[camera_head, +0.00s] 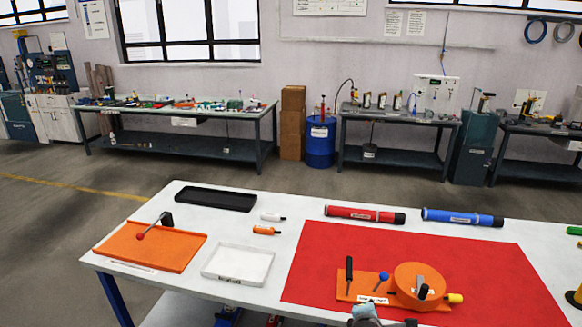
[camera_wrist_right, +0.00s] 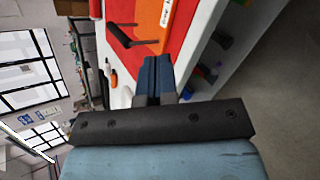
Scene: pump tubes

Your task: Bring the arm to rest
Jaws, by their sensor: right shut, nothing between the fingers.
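My right gripper (camera_wrist_right: 155,66) shows in the right wrist view with its dark blue fingers together and nothing between them. Beyond its tips are the red mat and an orange base with a black handle. In the head view only a small blue-grey part of my arm shows at the bottom edge, in front of the orange pump fixture (camera_head: 418,284). The red mat (camera_head: 325,262) lies on the white table (camera_head: 285,212). A red tube (camera_head: 362,214) and a blue tube (camera_head: 460,217) lie at the back of the table. My left gripper is not in view.
On the table's left are an orange tray (camera_head: 150,250) with a red-knobbed lever, a white tray (camera_head: 238,263) and a black tray (camera_head: 215,199). Two small bottles lie between the trays and the mat. Workbenches and a blue drum (camera_head: 320,145) stand along the wall, beyond open floor.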

